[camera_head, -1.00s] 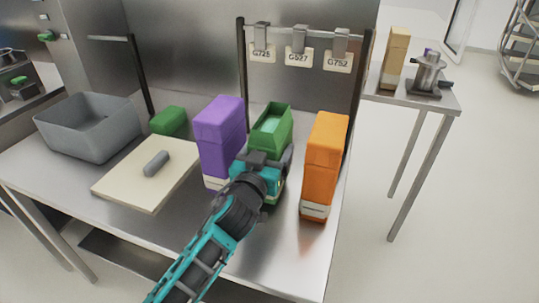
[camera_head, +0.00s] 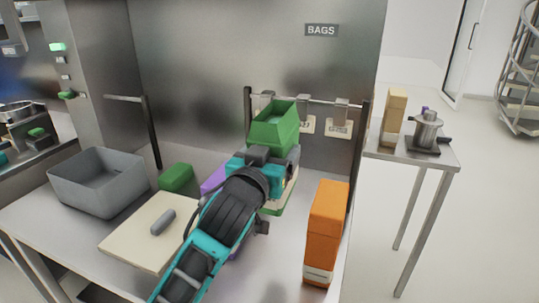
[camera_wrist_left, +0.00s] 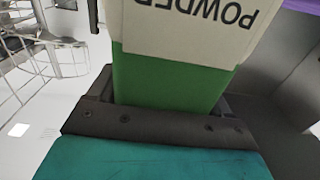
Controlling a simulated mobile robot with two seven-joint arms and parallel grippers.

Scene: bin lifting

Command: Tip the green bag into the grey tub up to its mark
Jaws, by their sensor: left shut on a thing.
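The green bag (camera_head: 272,128) stands upright with its top open, held above the table in front of the tag rail. My left gripper (camera_head: 262,165) is shut on it. In the left wrist view the green bag (camera_wrist_left: 165,82) fills the space between the jaws, with a pale label reading "POWDER" upside down. The grey tub (camera_head: 118,197) stands at the left of the table, apart from the bag. Its mark cannot be made out, and its floor is partly hidden. My right gripper is not in view.
A purple bag (camera_head: 212,180) is mostly hidden behind my left arm. An orange bag (camera_head: 325,225) stands at the right. A cream board (camera_head: 140,240) with a grey cylinder (camera_head: 163,222) and a green block (camera_head: 177,178) lie between tub and bags. Tags hang on a rail (camera_head: 325,102).

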